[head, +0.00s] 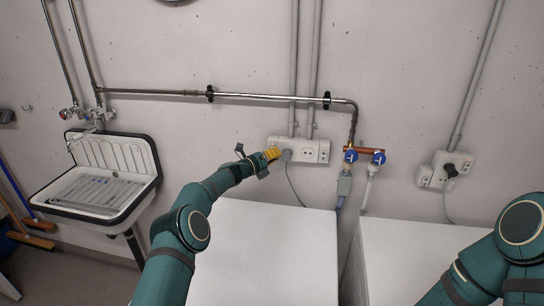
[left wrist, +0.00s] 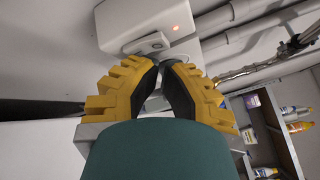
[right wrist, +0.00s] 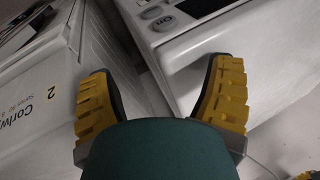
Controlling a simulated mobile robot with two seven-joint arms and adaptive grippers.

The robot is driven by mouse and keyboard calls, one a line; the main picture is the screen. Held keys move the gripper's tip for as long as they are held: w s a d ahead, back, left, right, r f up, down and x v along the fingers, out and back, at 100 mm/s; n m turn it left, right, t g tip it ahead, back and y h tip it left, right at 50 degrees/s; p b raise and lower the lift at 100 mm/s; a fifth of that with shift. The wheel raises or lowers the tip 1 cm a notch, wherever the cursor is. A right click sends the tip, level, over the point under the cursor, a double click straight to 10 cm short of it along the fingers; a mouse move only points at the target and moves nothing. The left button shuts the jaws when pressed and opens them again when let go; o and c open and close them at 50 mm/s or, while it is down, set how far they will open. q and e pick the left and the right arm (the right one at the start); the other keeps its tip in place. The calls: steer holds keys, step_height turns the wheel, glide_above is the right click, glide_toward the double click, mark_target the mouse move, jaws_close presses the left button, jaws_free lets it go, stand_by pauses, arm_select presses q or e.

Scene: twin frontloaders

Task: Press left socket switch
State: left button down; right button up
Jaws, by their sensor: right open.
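The left socket (head: 312,151) is a white wall unit above the left white machine, with a grey plug and cable. My left gripper (head: 272,153) is at its left end, its yellow fingers covering part of it. In the left wrist view the socket's white housing (left wrist: 137,18) has a small lit orange light, with a rocker-like switch (left wrist: 150,43) just beyond my fingertips (left wrist: 160,63). These are together with nothing evident between them; contact with the switch cannot be told. My right gripper (right wrist: 160,67) is open and empty, near the machines' fronts.
Two white machines (head: 265,245) (head: 410,245) stand below the wall, with a gap between. Pipes and blue-handled taps (head: 351,156) are right of the socket. A second socket (head: 440,169) is farther right. A sink (head: 100,185) hangs at left.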

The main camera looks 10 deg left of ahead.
arm_select(q)
steer(key=shift+s+r+p, duration=0.15)
steer(key=shift+s+p, duration=0.35)
steer(key=shift+s, duration=0.2)
steer(key=shift+s+r+p, duration=0.15)
steer(key=shift+s+p, duration=0.1)
steer(key=shift+s, duration=1)
steer(key=shift+s+r+p, duration=0.1)
steer(key=shift+s+p, duration=0.1)
steer(key=shift+s, duration=1.05)
